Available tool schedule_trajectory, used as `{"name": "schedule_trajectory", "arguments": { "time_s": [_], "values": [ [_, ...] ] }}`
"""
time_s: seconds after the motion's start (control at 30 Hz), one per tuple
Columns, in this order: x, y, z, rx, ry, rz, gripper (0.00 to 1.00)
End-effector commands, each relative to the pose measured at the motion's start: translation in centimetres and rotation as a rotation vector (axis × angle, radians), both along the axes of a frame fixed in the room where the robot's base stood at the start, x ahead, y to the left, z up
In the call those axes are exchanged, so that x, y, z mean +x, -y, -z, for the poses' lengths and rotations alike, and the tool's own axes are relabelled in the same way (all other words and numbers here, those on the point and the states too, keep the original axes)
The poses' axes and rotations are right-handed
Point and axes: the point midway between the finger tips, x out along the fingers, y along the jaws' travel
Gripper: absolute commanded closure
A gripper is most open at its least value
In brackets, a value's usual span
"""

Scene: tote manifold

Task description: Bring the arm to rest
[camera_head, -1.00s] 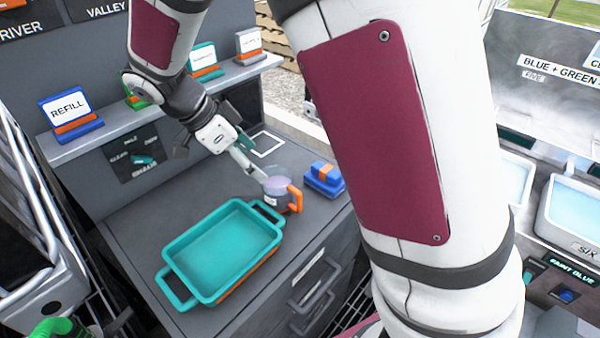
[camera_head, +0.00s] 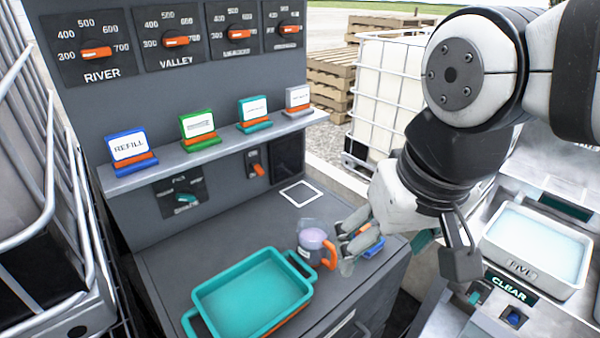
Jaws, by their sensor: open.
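My gripper (camera_head: 347,249) is at the right of the counter, in front of the blue block and close to the orange handle of the clear measuring jug (camera_head: 313,241). Its fingers look apart, and I see nothing held between them. The jug stands upright on the counter behind the teal tray and holds something pale purple. Whether a finger touches the jug's handle I cannot tell. My arm reaches in from the upper right, bent, with the wrist over the counter's right edge.
A teal tray (camera_head: 206,297) sits on the counter's front. A blue block (camera_head: 374,247) is partly hidden behind my gripper. Label stands, including REFILL (camera_head: 130,147), line the shelf (camera_head: 168,171). A white square outline (camera_head: 300,193) is clear.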

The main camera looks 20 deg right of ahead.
Motion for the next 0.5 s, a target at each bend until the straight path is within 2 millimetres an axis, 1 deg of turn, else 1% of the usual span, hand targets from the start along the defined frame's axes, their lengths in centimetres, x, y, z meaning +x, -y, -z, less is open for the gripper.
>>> {"name": "schedule_trajectory", "arguments": {
  "time_s": [0.03, 0.17, 0.5],
  "values": [
    [-0.7, 0.0, 0.0, -0.006, 0.019, -0.043, 0.26],
    [-1.6, -0.2, 0.2, -0.018, 0.042, -0.122, 0.26],
    [-1.8, -0.2, 0.2, -0.024, 0.047, -0.144, 0.26]
  ]
}}
